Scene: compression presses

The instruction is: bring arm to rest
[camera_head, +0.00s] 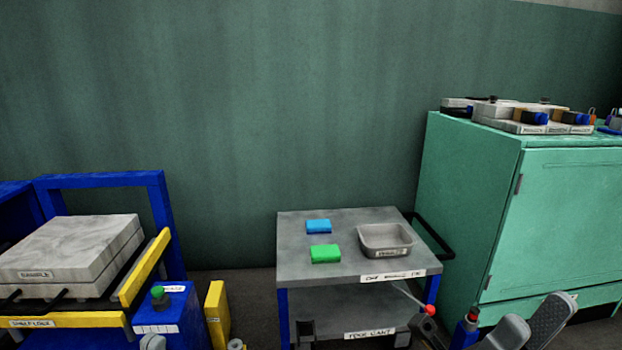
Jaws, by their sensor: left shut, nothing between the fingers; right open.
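My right gripper (532,322) shows at the bottom right, in front of the green cabinet. Its light grey and dark textured finger parts are apart, with nothing seen between them. Most of both arms is out of view.
A grey cart (340,265) stands at centre with a blue block (318,226), a green block (325,254) and a grey tray (386,254). A press with a pale block (70,250) is left. A green cabinet (560,220) is right.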

